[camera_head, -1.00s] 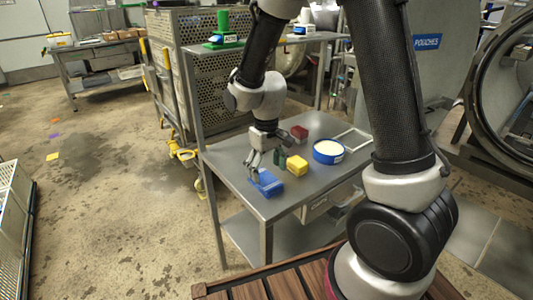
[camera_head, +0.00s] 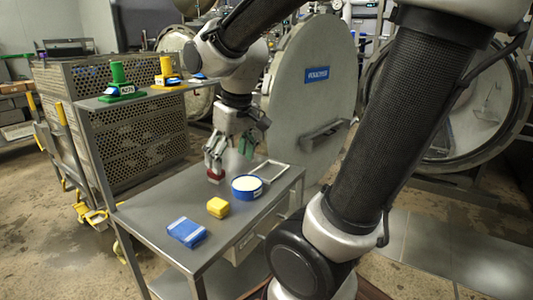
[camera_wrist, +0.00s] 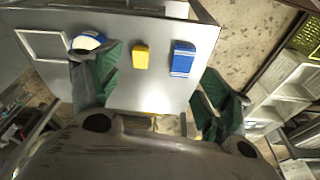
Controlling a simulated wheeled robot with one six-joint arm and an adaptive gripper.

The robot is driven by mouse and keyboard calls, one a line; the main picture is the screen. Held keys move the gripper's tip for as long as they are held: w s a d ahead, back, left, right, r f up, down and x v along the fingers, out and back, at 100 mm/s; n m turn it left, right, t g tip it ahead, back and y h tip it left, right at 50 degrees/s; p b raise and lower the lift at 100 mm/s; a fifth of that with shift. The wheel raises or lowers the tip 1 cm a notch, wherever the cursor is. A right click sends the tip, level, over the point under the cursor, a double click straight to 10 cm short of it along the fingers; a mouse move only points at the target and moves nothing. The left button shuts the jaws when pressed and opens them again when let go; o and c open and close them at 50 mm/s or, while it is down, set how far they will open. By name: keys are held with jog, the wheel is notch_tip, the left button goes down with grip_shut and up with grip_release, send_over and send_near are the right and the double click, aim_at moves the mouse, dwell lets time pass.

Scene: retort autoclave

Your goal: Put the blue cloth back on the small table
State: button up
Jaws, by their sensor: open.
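The blue cloth (camera_head: 186,232), a folded block with a pale band, lies on the small metal table (camera_head: 160,207) near its front left corner. It also shows in the wrist view (camera_wrist: 183,58), resting on the tabletop. My gripper (camera_head: 230,152) is over the back part of the table, apart from the cloth, with its fingers spread. In the wrist view my gripper's (camera_wrist: 157,90) green-padded fingers stand wide apart with nothing between them. A red block (camera_head: 216,175) shows just below one finger; whether they touch is unclear.
A yellow block (camera_head: 218,208) and a blue round tub (camera_head: 247,188) with pale contents stand mid-table. A white frame (camera_head: 272,171) lies behind the tub. A raised shelf (camera_head: 140,95) holds a green stand (camera_head: 119,83) and a yellow stand (camera_head: 167,72). A large round door (camera_head: 310,110) stands behind.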

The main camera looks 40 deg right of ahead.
jog(key=s+d+r+m+t, duration=0.1)
jog(key=s+d+r, duration=0.2)
jog(key=s, duration=0.6)
jog(key=shift+d+t, duration=0.3)
jog(key=shift+d, duration=0.4)
jog(key=shift+s+r, duration=0.1)
